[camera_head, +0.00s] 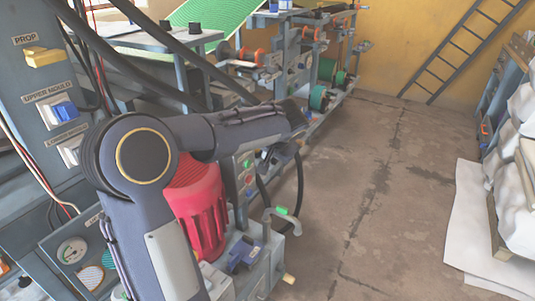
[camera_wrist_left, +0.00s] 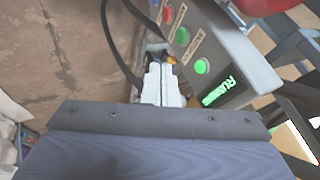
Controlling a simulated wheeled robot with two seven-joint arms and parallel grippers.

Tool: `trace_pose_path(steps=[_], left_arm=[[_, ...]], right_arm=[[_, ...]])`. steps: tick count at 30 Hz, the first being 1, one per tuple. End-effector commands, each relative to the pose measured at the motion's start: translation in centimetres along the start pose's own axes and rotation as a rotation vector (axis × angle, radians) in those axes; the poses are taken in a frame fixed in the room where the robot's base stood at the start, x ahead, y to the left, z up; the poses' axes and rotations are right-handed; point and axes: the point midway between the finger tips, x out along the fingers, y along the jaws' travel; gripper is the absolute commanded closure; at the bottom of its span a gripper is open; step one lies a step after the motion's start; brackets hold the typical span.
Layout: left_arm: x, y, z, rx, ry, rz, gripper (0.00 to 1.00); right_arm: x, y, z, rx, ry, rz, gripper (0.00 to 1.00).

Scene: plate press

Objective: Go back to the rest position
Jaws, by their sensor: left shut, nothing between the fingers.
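My left arm reaches up from the bottom of the head view, bends at a large round joint and runs right, in front of the machine. In the wrist view the left gripper (camera_wrist_left: 158,64) shows as two pale fingers, shut together and empty. The fingers are in front of a grey button box (camera_wrist_left: 238,50) with a red button, green buttons and a lit green display; I cannot tell the gap. In the head view this box (camera_head: 244,178) is just below the forearm's far end. My right gripper is in neither view.
A switch panel (camera_head: 40,85) with yellow and blue switches stands at left. A red ribbed motor (camera_head: 197,205) is close beside my arm. A black cable (camera_head: 299,180) hangs near the box. Open concrete floor (camera_head: 385,190) lies right, with a white sheet (camera_head: 480,230) beyond.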

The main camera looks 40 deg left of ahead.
Motion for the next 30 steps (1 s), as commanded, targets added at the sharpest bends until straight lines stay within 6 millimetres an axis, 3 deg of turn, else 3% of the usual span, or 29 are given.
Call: trace_pose_path(steps=[13,17,20,24,30], left_arm=[[0.0,0.0,0.0,0.000,0.000,0.001,1.00],[-1.2,0.2,1.4,0.002,-0.006,0.033,1.00],[-3.7,1.0,4.8,0.002,-0.023,0.117,1.00],[-7.9,3.5,12.4,-0.013,-0.047,0.314,1.00],[-11.5,7.4,20.4,-0.054,-0.049,0.558,1.00]], right_arm=[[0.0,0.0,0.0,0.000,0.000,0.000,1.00],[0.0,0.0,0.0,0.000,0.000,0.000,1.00],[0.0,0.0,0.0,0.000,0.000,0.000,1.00],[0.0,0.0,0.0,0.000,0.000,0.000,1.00],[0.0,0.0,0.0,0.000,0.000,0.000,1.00]])
